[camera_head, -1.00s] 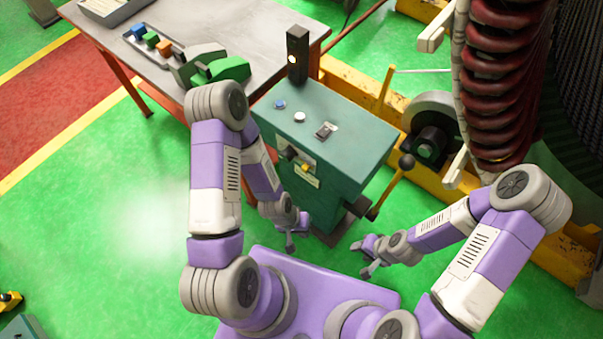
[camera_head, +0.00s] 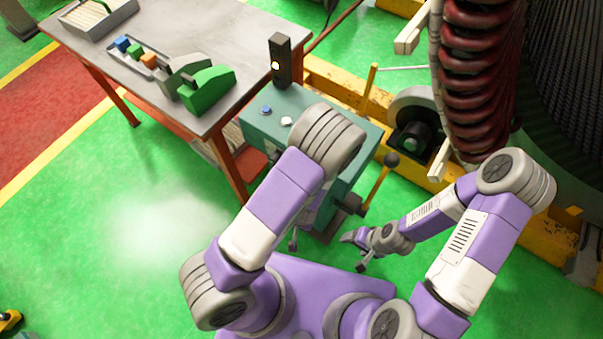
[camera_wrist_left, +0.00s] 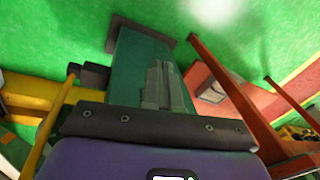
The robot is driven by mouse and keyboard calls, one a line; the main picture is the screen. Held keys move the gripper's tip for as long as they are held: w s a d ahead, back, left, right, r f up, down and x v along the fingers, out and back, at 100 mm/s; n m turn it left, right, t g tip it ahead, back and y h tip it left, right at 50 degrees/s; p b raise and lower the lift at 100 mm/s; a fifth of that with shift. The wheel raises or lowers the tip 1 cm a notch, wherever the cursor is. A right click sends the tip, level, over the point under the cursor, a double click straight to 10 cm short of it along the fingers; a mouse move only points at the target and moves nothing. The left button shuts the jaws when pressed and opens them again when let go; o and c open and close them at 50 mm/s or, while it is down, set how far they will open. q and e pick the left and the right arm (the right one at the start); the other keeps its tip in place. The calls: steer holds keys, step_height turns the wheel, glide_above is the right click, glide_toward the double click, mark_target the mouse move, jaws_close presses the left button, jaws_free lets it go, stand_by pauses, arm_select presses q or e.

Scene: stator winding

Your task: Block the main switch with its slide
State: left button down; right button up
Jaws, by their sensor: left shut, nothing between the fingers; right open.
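The main switch and its slide are hidden in the head view now, behind my left arm. The teal cabinet (camera_head: 355,172) shows only its top left corner, with a blue button (camera_head: 266,110) and a white button (camera_head: 287,122), and its right side. In the left wrist view, my left gripper (camera_wrist_left: 158,72) is shut and empty, in front of the teal cabinet (camera_wrist_left: 132,52); I cannot tell whether it touches it. No switch or slide can be made out there. My right gripper (camera_head: 354,252) is open and empty, low above the floor, right of the cabinet's foot.
A work table (camera_head: 222,32) with a green block (camera_head: 207,90) and several small coloured blocks stands left of the cabinet. A large red coil (camera_head: 480,60) stands back right. Green floor at left is clear.

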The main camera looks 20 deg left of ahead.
arm_select(q)
steer(key=w+d+r+m+t+y+p, duration=0.1)
steer(key=w+d+r+t, duration=0.1)
steer(key=r, duration=0.4)
steer(key=w+d+r+m+t+y+p, duration=0.1)
steer(key=w+d+r+t, duration=0.2)
steer(key=w+r, duration=0.2)
steer(key=shift+w+d+r+t, duration=0.25)
steer(key=shift+d+r+t, duration=0.1)
steer(key=shift+r, duration=0.35)
steer(key=shift+f, duration=0.1)
steer(key=w+a+f+b, duration=0.3)
steer(key=w+a+f, duration=0.3)
steer(key=a+f, duration=0.1)
steer(key=shift+w+f, duration=0.25)
steer(key=shift+f, duration=0.15)
